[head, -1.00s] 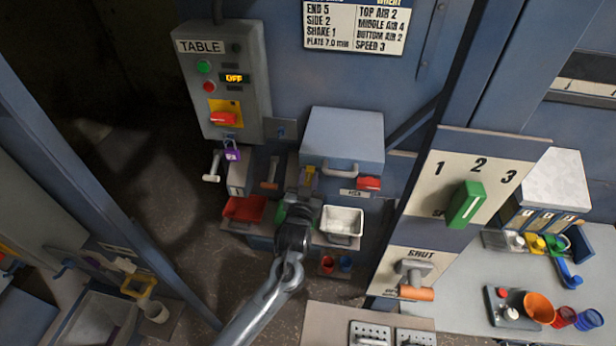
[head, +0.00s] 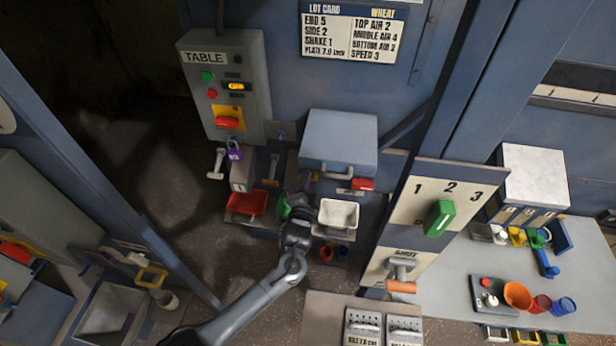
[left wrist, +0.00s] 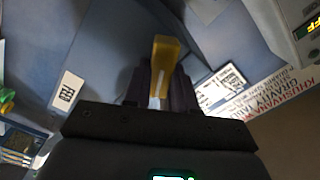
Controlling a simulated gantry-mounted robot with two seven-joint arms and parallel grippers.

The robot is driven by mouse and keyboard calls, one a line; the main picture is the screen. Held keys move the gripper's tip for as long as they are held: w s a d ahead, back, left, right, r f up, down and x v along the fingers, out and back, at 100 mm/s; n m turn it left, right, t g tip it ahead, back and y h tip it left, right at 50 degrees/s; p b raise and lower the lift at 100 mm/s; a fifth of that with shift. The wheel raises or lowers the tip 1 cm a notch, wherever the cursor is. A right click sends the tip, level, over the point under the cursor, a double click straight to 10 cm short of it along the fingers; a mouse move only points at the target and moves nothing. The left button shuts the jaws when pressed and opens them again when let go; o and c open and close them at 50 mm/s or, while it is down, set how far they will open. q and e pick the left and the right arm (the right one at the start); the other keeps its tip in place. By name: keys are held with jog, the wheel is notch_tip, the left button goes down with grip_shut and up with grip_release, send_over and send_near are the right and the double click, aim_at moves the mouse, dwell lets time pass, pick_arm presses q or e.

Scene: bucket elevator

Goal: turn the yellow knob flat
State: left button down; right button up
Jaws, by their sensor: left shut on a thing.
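The yellow knob (left wrist: 164,62) is a narrow bar that stands out between my left gripper's dark fingers in the left wrist view. My left gripper (left wrist: 161,90) is shut on it, with a finger on each side. In the head view my left gripper (head: 305,185) is at the machine front, just below the blue-grey box. There the gripper and wrist hide nearly all of the knob, so its angle cannot be told from that view. My right gripper is not in view.
A red tray (head: 246,203) is left of my gripper and a white bin (head: 338,217) close on its right. The blue-grey box (head: 339,140) with its handle is just above. A purple padlock (head: 234,150) hangs below the TABLE control box (head: 222,85).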

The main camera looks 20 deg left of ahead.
pick_arm(q)
jog(key=shift+f+m+p, duration=0.2)
jog(key=shift+m+p, duration=1.15)
jog(key=shift+m, duration=1.55)
jog(key=c, duration=0.9)
grip_release()
